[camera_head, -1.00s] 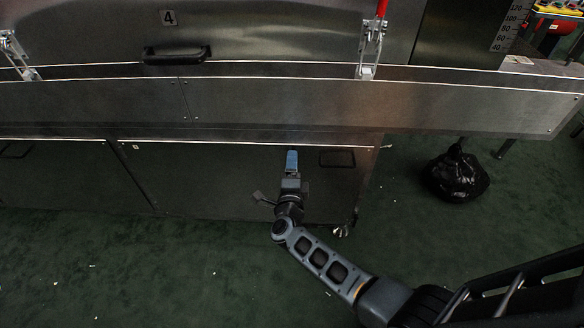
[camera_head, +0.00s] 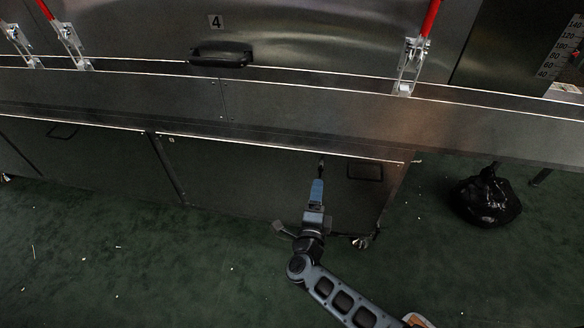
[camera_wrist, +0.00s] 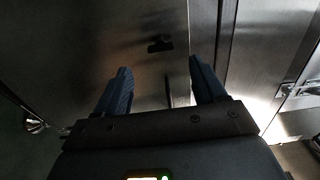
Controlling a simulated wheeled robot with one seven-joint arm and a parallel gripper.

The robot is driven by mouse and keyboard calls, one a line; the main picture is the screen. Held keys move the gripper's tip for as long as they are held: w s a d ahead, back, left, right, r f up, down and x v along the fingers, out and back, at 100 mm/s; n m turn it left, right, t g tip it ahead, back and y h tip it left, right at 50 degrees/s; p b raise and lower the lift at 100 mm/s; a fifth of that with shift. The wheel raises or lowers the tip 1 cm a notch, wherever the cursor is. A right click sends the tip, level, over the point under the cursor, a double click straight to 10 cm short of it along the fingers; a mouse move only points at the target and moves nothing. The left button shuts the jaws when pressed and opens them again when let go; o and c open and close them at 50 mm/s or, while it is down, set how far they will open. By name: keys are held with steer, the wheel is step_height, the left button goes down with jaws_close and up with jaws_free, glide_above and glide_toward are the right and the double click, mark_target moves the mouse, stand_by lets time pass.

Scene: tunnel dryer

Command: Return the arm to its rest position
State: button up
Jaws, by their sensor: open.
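My gripper (camera_head: 317,192) is in front of the lower steel panel of the dryer, low over the floor in the head view. In the wrist view its two blue fingers (camera_wrist: 158,88) stand apart with nothing between them. My arm reaches up to it from the bottom of the head view. Behind the fingers the wrist view shows a steel panel with a small dark handle (camera_wrist: 160,45). I cannot tell how far the fingertips are from the panel.
The dryer's lower panel (camera_head: 250,180) has a recessed handle (camera_head: 365,172). A ledge (camera_head: 300,110) runs above it. A clamp with a red lever (camera_head: 410,65) and a black handle (camera_head: 221,54) are higher up. A black bag (camera_head: 487,197) lies right. Green floor (camera_head: 150,260) is open, with scattered bits.

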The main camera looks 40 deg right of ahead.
steer(key=s+a+r+n+t+y, duration=0.2)
steer(key=s+a+r+n+y, duration=0.3)
steer(key=s+n, duration=0.35)
steer(key=s+a+r+n+t+y, duration=0.2)
steer(key=s+a+r+n+y, duration=0.25)
steer(key=s+r+n, duration=0.4)
steer(key=s+a+r+n+t+y, duration=0.2)
steer(key=s+a+r+n+y, duration=0.3)
steer(key=s, duration=0.6)
steer(key=s+a+r+n+g+p, duration=0.1)
steer(key=s+r+n+p, duration=0.1)
steer(key=r+p, duration=0.5)
steer(key=s+a+r+n+g+p, duration=0.1)
steer(key=r+n+p, duration=0.3)
steer(key=r+p, duration=0.4)
step_height(320, 180, up, 6)
steer(key=shift+s+r, duration=0.2)
steer(key=shift+s, duration=0.6)
steer(key=shift+a+f, duration=0.1)
steer(key=shift+c, duration=0.3)
